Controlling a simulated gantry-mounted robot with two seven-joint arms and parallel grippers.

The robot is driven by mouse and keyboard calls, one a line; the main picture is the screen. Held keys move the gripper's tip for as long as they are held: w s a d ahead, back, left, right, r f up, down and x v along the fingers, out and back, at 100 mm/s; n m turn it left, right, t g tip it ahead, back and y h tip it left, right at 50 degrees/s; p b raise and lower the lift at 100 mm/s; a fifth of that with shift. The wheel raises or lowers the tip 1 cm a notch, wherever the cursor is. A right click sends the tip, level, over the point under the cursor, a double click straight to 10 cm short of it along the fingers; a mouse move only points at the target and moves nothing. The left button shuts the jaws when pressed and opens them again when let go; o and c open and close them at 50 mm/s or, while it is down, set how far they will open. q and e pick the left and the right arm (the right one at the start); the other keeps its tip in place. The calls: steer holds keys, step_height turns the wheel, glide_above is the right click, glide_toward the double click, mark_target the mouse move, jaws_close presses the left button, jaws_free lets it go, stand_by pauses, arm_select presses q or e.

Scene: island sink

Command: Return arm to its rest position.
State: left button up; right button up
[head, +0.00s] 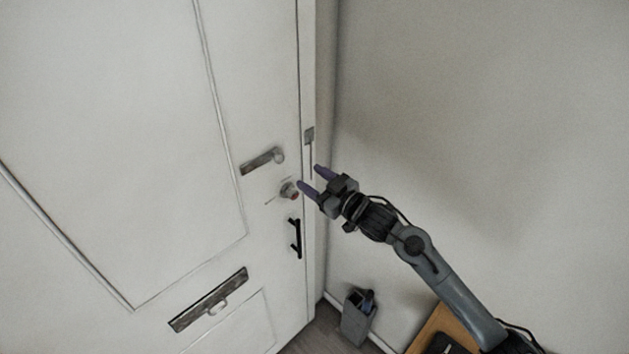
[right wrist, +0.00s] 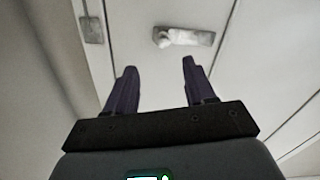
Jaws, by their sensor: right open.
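My right gripper (head: 309,177) is open and empty in the head view, held in front of the right edge of a white door (head: 100,90). One fingertip overlaps a round lock knob (head: 289,190) in the picture; I cannot tell whether they touch. In the right wrist view the two purple fingers (right wrist: 158,82) are spread apart with nothing between them. Beyond them is the lever handle (right wrist: 184,37), which also shows in the head view (head: 262,160). My left gripper is in neither view.
A strike plate (head: 309,135) is on the frame. A grey bin (head: 357,318) stands on the floor by the wall. A wooden surface (head: 437,328) is at the lower right. The wall (head: 480,110) is bare.

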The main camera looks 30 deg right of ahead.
steer(key=s+a+f+m+g+p, duration=0.25)
steer(key=s+a+f, duration=0.25)
steer(key=s+f, duration=0.3)
steer(key=s+a+f+m+g+p, duration=0.1)
steer(key=s+a+f+g+p, duration=0.1)
steer(key=s+a+f+p, duration=0.5)
steer(key=s+f+g+h, duration=0.1)
steer(key=s+g+h, duration=0.2)
steer(key=s+g, duration=0.6)
steer(key=s+b, duration=0.1)
steer(key=s, duration=1.2)
steer(key=shift+s+d+f+h, duration=0.15)
steer(key=shift+s+d+h, duration=0.15)
steer(key=shift+d, duration=0.1)
steer(key=shift+g, duration=0.25)
